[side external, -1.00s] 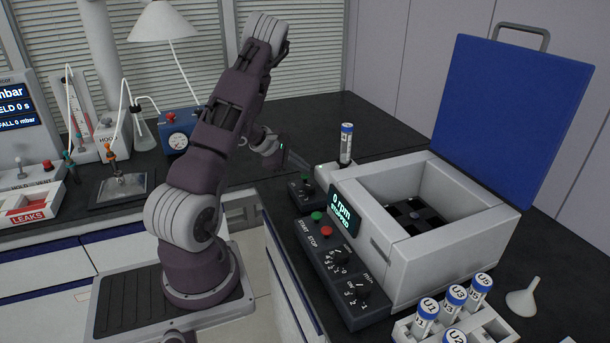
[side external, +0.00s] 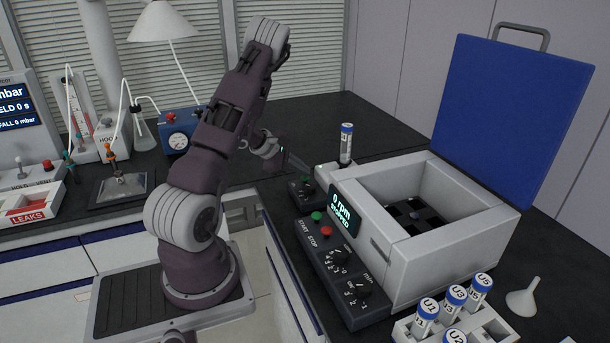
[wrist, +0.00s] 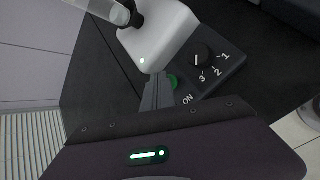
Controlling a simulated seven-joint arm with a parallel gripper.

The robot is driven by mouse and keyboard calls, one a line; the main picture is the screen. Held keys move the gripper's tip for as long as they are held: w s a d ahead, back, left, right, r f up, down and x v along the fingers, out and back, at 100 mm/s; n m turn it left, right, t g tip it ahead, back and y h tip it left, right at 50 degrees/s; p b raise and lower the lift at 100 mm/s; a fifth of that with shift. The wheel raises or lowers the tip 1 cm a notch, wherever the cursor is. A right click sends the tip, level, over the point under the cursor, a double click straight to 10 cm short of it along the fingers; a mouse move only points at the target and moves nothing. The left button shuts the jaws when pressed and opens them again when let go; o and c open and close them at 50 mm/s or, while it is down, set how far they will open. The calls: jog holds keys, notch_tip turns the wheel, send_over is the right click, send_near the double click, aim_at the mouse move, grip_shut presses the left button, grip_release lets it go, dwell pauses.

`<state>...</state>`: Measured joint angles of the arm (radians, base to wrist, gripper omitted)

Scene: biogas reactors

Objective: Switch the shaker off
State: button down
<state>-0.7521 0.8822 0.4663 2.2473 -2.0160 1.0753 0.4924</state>
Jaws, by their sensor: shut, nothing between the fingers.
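The shaker appears to be the small white unit (side external: 326,174) left of the big lidded machine; it also shows in the wrist view (wrist: 165,35). A tube (side external: 346,143) with a blue cap stands upright on it. Its black front panel (wrist: 222,60) has a knob (wrist: 201,55) marked 1, 2, 3 and a green button (wrist: 173,82) by the word ON. A small pale green light (wrist: 142,61) shows on the white body. My gripper (side external: 304,168) is shut and empty. Its fingertips (wrist: 158,76) are right beside the green button and partly cover it; contact cannot be told.
The big white machine (side external: 470,235) stands open with its blue lid (side external: 510,115) up; its display (side external: 341,213) reads 0 rpm, stopped. Its control panel (side external: 335,265) has START and STOP buttons. A tube rack (side external: 490,328) and funnel (side external: 522,298) stand in front.

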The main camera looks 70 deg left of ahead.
aim_at(302, 178)
dwell(0.3)
jog(key=shift+r, duration=0.85)
notch_tip(302, 178, up, 6)
dwell(0.3)
